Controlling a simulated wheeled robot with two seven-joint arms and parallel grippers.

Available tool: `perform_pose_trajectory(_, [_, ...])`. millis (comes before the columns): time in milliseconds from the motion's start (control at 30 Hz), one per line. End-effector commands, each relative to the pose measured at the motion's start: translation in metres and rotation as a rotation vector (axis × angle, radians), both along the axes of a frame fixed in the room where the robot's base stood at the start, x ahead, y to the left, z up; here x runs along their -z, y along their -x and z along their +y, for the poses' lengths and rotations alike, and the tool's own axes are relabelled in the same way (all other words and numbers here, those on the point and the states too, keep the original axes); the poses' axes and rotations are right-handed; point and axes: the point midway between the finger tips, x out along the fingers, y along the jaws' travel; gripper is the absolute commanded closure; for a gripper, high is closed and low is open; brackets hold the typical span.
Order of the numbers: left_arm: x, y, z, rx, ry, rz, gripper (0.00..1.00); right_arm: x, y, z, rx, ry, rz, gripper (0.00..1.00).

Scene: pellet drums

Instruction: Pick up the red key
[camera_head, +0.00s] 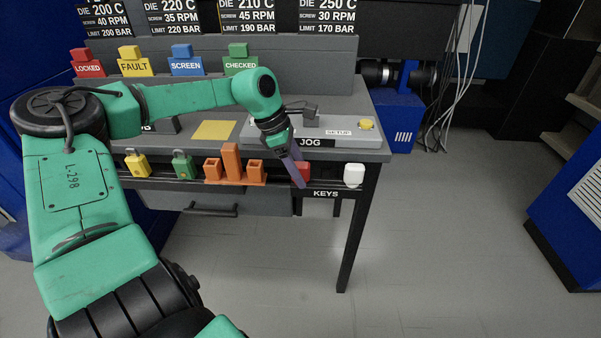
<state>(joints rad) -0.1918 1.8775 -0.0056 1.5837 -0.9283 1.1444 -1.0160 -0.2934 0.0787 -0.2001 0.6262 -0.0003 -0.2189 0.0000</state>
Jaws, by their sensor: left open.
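The red key (304,170) hangs on the rail at the front of the grey bench, above the KEYS label (326,194). My left gripper (296,176) reaches down over the bench's front edge, with its fingers right at the red key. The fingers cover the key's left part. The gripper is open; whether a finger touches the key cannot be told. My right gripper is not in view.
An orange holder (232,165), a green padlock (183,165) and a yellow padlock (137,164) hang to the left. The SETUP panel (345,124) with a yellow knob (366,124) sits above. The floor at right is clear.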

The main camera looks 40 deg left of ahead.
Motion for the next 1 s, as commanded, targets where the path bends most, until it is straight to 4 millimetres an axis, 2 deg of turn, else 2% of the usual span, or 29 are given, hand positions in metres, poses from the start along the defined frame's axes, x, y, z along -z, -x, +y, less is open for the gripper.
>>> perform_pose_trajectory(67, [0.007, -0.001, -0.002, 0.000, 0.000, 0.001, 0.32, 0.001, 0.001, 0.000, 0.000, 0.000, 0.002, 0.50])
perform_pose_trajectory(267, [0.007, -0.002, -0.003, 0.001, 0.000, -0.002, 0.32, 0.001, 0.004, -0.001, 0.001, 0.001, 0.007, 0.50])
perform_pose_trajectory(300, [0.007, -0.002, -0.003, 0.001, 0.000, -0.002, 0.48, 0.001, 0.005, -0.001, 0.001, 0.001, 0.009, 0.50])
perform_pose_trajectory(433, [0.007, -0.002, -0.003, 0.000, 0.000, -0.001, 0.97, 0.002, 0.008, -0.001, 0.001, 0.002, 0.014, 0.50])
perform_pose_trajectory(467, [0.007, -0.002, -0.003, 0.000, 0.000, -0.001, 1.00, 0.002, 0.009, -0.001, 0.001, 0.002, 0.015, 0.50])
perform_pose_trajectory(800, [0.003, -0.002, -0.002, 0.000, 0.000, -0.003, 1.00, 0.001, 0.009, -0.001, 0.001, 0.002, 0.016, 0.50])
perform_pose_trajectory(933, [-0.011, -0.003, -0.002, 0.000, -0.001, -0.005, 1.00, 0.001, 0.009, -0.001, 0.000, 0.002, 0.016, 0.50])
perform_pose_trajectory(1000, [-0.026, -0.003, -0.002, 0.000, -0.001, -0.007, 1.00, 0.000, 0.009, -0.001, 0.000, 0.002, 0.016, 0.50])
